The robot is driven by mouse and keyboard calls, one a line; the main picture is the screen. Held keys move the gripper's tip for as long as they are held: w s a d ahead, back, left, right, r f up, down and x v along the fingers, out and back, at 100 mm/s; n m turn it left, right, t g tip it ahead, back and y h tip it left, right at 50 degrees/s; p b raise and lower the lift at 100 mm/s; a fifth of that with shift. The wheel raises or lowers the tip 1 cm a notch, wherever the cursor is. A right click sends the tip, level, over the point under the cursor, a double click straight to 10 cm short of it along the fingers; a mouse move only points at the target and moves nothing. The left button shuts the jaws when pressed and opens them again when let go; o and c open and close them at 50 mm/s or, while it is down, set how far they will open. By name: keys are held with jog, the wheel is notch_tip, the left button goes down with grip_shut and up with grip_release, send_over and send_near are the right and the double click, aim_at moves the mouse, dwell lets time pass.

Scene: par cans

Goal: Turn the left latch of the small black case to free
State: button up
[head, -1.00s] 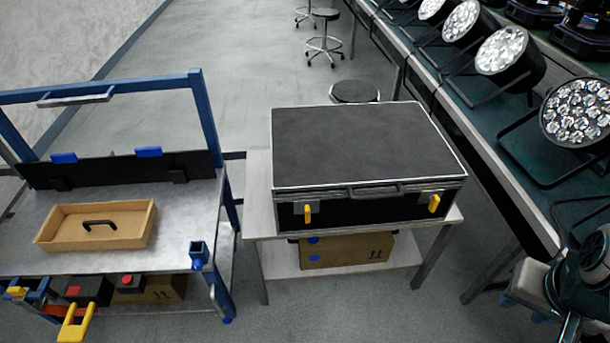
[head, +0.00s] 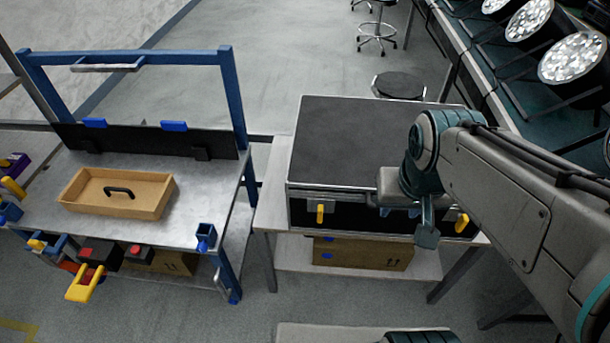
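The small black case (head: 335,140) sits shut on a low grey table, its front side facing me. Its left latch (head: 320,213) is a yellow tab hanging upright on the front face. The right latch (head: 461,223) is also yellow and looks slightly tilted. My gripper (head: 427,238) is in front of the right half of the case, to the right of the left latch and apart from it. My arm hides part of the case's right side and its handle. I cannot make out the gap between the fingers.
A blue-framed workbench (head: 215,170) on the left holds a wooden tray (head: 85,203) with a black handle. A cardboard box (head: 362,254) is on the shelf below the case. Stage lamps (head: 572,58) line the bench at right. A black stool (head: 399,85) stands behind the case.

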jog(key=w+a+f+b, duration=0.4)
jog(key=w+f+b, duration=0.2)
jog(key=f+b, duration=0.15)
jog(key=t+b, duration=0.1)
jog(key=b, duration=0.7)
send_near(320, 210)
jog(key=shift+t, duration=0.3)
jog(key=x, duration=0.4)
jog(key=b+x, duration=0.1)
jog(key=x, duration=0.3)
jog(key=b+x, duration=0.1)
jog(key=x, duration=0.2)
jog(key=shift+s+f, duration=0.1)
jog(key=shift+f, duration=0.4)
jog(key=shift+c, duration=0.3)
